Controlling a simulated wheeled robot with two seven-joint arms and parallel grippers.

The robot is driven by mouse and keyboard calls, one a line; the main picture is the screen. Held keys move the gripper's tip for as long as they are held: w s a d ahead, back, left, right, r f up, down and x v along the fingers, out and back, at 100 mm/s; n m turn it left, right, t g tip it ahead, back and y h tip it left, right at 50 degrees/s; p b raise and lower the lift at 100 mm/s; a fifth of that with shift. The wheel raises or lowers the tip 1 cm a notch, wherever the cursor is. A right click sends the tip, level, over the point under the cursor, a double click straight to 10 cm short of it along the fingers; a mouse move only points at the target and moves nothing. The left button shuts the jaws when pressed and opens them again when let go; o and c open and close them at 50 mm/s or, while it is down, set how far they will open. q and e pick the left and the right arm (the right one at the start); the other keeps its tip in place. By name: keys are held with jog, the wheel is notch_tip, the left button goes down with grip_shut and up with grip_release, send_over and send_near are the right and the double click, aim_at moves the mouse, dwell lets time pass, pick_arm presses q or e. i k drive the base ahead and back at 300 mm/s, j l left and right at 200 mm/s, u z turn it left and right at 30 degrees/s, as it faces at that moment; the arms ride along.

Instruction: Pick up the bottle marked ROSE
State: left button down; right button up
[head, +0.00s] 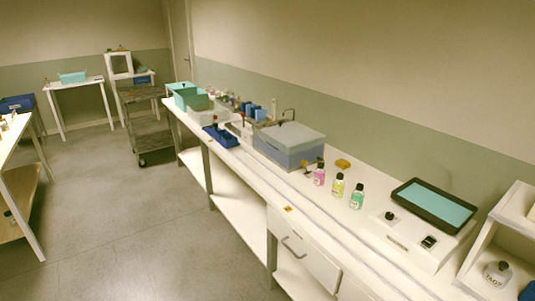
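Three small bottles with dark caps stand in a row on the long white bench (290,187) in the head view. The pink bottle (319,175) is at the left, the yellow bottle (338,187) in the middle and the green bottle (357,198) at the right. All are upright and apart from each other. Their labels are too small to read, so I cannot tell which is marked ROSE. Neither of my grippers is in view.
A grey-lidded box (288,147) stands left of the bottles. A white device with a teal-topped tray (436,204) is at the right, near a white shelf (485,248) holding a dark-capped bottle (497,273). A wheeled cart (149,140) stands far back. The grey floor (150,240) is open.

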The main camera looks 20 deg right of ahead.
aim_at(319, 176)
jog(key=i+z, duration=0.15)
jog(key=i, duration=0.45)
jog(key=i+j+z, duration=0.1)
jog(key=i, duration=0.5)
jog(key=j, duration=0.1)
